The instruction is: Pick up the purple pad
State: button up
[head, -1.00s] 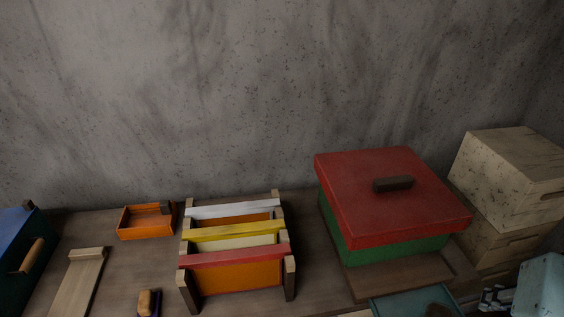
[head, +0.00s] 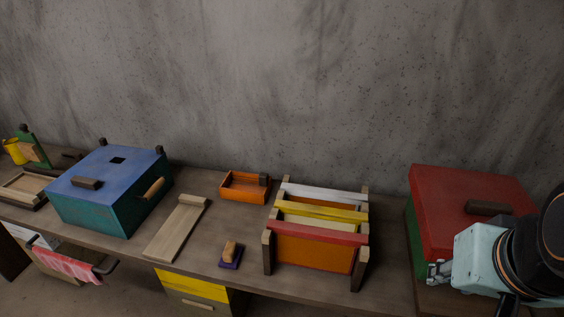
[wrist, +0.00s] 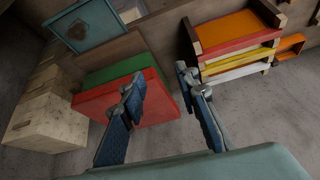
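The purple pad (head: 230,264) lies near the front edge of the wooden table in the head view, left of the orange rack. An orange-brown wooden block (head: 230,250) sits on it and hides part of its top. My gripper (wrist: 160,85) is open and empty in the wrist view, its two blue fingers well apart. In the head view my gripper is at the far right, in front of the red-lidded box and far from the pad. The pad does not show in the wrist view.
The rack (head: 313,252) with white, yellow and red bars stands between pad and gripper. A red-lidded green box (head: 450,190) is at right.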

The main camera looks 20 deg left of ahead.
aim_at(231, 256)
jog(key=u, duration=1.55)
jog(key=z, duration=2.3)
jog(key=u, duration=1.95)
jog(key=i+j+u, duration=0.15)
jog(key=u, duration=0.2)
